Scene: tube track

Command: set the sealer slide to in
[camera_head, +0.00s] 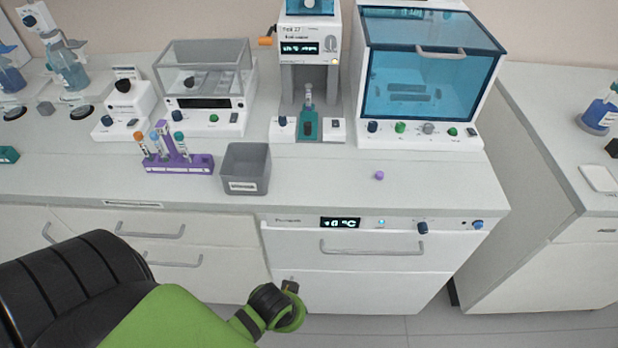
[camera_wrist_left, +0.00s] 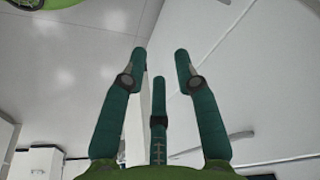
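The sealer (camera_head: 312,60) is a tall white machine with a dark display and an orange side knob, standing at the back middle of the bench. Its teal slide (camera_head: 308,128) lies in the base between two white front blocks, its front end near the base's front edge. A small tube (camera_head: 308,96) stands upright over the slide's rear. I cannot tell the slide's exact setting. My left arm's wrist (camera_head: 270,306) is low in front of the bench drawers, well below the sealer. In the left wrist view my left gripper (camera_wrist_left: 160,60) has its teal fingers apart and empty. My right gripper is out of view.
A blue-windowed cabinet (camera_head: 430,75) stands right of the sealer. A grey bin (camera_head: 246,168) and purple tube rack (camera_head: 178,160) are front left. A purple cap (camera_head: 379,175) lies on the bench. The bench front before the sealer is mostly clear.

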